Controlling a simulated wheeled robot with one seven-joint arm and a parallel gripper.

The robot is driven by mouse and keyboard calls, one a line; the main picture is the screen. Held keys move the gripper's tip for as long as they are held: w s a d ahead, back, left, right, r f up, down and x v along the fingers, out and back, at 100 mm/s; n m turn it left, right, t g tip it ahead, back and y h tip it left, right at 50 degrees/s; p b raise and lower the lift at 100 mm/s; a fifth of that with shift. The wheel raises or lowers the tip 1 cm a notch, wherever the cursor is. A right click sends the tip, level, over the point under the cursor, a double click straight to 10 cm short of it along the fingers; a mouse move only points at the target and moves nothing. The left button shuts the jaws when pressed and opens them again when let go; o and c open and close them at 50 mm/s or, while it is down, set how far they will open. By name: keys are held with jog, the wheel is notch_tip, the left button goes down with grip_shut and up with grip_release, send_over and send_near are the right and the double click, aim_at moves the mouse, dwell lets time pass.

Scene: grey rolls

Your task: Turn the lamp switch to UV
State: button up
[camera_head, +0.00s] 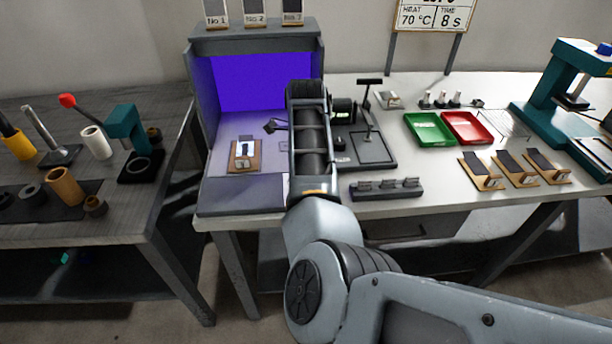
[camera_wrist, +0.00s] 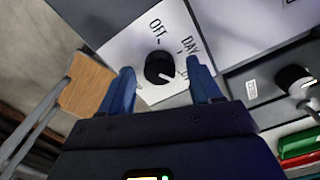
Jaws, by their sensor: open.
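The lamp switch is a round black knob (camera_wrist: 158,67) on a white plate (camera_wrist: 126,47) in the wrist view. The plate reads OFF and DAY, with a third label partly hidden by the right finger. A pale mark shows at the knob's lower right, on that third label's side. My gripper (camera_wrist: 163,88) is open, with its blue fingers on either side of the knob and gaps to both. In the head view the switch is hidden, apparently behind my arm. The lamp booth (camera_head: 204,100) has a violet-lit back panel (camera_head: 250,82).
A wooden holder (camera_head: 243,156) lies on the booth floor. To the right are a black stand (camera_head: 375,150), a green tray (camera_head: 430,128), a red tray (camera_head: 466,128) and a grey rack (camera_head: 386,189). A second bench (camera_head: 135,222) stands left, across a gap.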

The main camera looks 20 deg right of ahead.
notch_tip(320, 180, up, 8)
jog(key=shift+f+b, duration=0.1)
jog(key=shift+b, duration=0.3)
dwell(0.6)
